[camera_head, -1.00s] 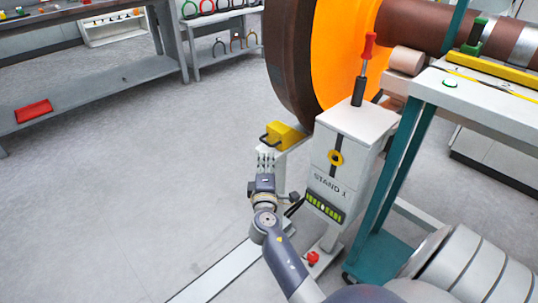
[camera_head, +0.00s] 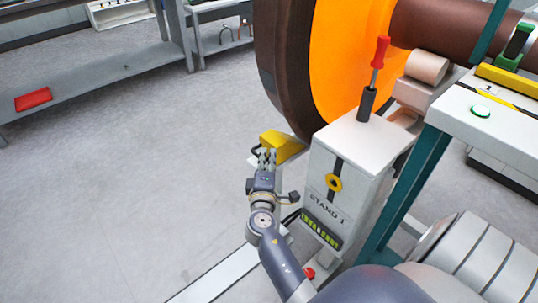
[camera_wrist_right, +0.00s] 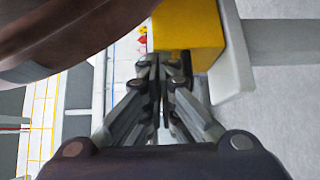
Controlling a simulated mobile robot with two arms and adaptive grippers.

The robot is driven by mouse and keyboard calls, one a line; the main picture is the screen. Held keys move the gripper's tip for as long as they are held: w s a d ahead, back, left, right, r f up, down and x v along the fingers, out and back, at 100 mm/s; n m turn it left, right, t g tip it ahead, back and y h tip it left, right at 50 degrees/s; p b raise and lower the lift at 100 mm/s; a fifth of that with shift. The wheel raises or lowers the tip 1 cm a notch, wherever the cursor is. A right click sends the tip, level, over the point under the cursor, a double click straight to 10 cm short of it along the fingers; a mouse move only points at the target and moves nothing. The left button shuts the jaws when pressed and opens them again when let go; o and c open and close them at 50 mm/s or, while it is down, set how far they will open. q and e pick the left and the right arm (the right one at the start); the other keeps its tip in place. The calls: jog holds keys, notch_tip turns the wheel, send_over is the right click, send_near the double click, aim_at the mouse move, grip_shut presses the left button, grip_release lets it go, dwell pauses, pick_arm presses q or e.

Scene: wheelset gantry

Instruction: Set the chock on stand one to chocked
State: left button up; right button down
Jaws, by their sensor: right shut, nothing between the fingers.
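The yellow chock (camera_head: 284,146) sits low beside the wheel's rim, at the left of the stand marked STAND 1 (camera_head: 349,150). A dark handle (camera_head: 255,153) shows at its left side. My right gripper (camera_head: 267,155) is shut and empty, its fingertips over the chock's near left side. In the right wrist view, the shut fingers (camera_wrist_right: 161,65) come close to the yellow chock (camera_wrist_right: 187,28); I cannot tell whether they touch it. The brown and orange wheel (camera_head: 330,70) stands behind the chock. My left gripper is out of view.
A teal-legged table (camera_head: 490,120) closes off the right. A grey shelf (camera_head: 100,82) with a red item (camera_head: 33,99) stands far left. The left floor is clear.

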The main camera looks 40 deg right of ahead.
aim_at(284, 145)
jog(key=shift+d, duration=0.15)
jog(key=d, duration=0.5)
jog(key=shift+w+d, duration=0.2)
jog(key=shift+d, duration=0.45)
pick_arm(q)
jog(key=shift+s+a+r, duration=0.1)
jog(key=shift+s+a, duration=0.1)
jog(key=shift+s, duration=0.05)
